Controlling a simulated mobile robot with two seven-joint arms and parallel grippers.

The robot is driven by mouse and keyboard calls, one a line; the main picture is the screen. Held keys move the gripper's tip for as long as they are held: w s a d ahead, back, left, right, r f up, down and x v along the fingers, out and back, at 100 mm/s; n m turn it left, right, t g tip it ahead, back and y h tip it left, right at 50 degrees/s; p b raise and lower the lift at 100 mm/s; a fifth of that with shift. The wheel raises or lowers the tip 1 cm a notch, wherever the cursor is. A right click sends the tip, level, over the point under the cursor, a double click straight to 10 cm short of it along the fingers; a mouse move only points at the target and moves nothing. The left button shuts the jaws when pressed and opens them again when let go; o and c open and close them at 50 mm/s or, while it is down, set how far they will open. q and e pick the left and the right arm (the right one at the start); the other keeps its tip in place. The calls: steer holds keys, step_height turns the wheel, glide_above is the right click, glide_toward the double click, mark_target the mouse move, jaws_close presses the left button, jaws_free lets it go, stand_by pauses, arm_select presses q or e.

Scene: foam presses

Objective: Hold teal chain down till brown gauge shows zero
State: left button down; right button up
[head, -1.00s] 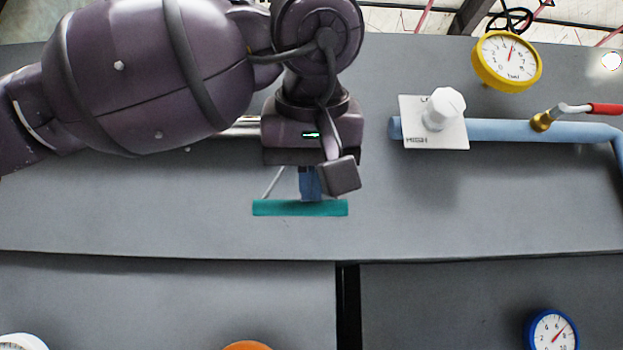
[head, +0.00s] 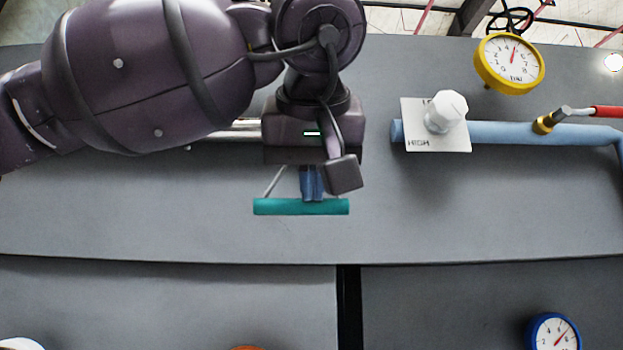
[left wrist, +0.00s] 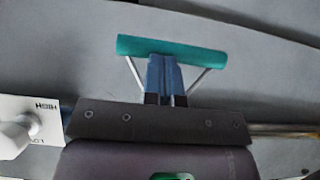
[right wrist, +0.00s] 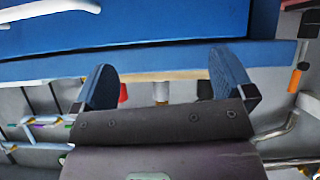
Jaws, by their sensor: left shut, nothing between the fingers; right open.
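The teal bar (head: 301,207) hangs on thin grey struts in front of the grey panel, near the middle of the head view. It also shows in the left wrist view (left wrist: 172,52). My left gripper (head: 312,196) is shut with nothing between its blue fingers. Its fingertips are at the middle of the bar, and in the head view they overlap its upper edge; I cannot tell how firmly they touch. My right gripper (right wrist: 164,72) is open and empty, seen only in the right wrist view. I see no gauge that is clearly brown.
A yellow gauge (head: 510,63) stands at the upper right, above a light-blue pipe (head: 500,132) with a red-handled valve (head: 605,111). A white knob (head: 446,110) sits on a plate marked HIGH. A blue gauge (head: 554,333) is at the lower right. A large blue block (right wrist: 130,25) lies beyond my right fingers.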

arm_select(q)
steer(key=w+r+v, duration=0.1)
steer(key=r+v, duration=0.1)
steer(key=v, duration=1)
steer(key=shift+p, duration=0.45)
arm_select(e)
steer(key=shift+w+a+r, duration=0.1)
steer(key=shift+w+r, duration=0.1)
steer(key=shift+r, duration=0.15)
arm_select(q)
steer(key=shift+s+r, duration=0.1)
arm_select(e)
steer(key=shift+f, duration=0.2)
steer(key=shift+s, duration=0.2)
